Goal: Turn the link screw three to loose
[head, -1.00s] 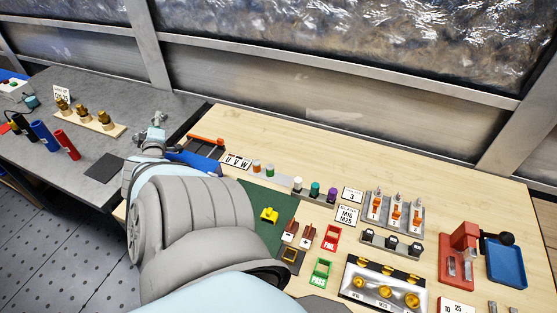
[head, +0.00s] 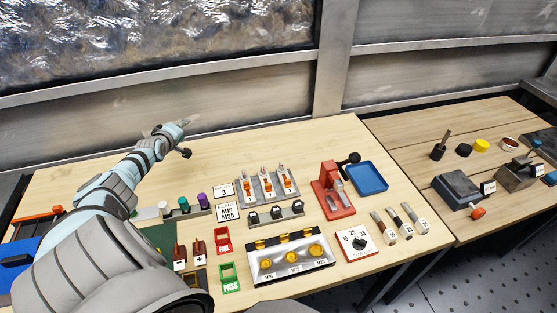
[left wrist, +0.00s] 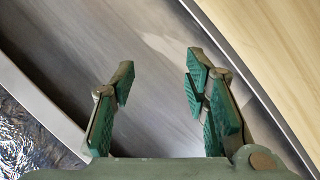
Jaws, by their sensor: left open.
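A grey block with three upright orange-and-metal units (head: 267,184) stands on the wooden bench in the head view. In front of it is a grey strip with several black-topped parts (head: 277,213). I cannot tell which part is link screw three. My left gripper (head: 182,124) is behind and left of the block, above the bench's back edge near the wall. In the left wrist view the left gripper (left wrist: 158,88) is open and empty, its green pads wide apart. My right gripper is not in view.
A metal plate with gold fittings (head: 292,265) is in front. The back of the bench is clear.

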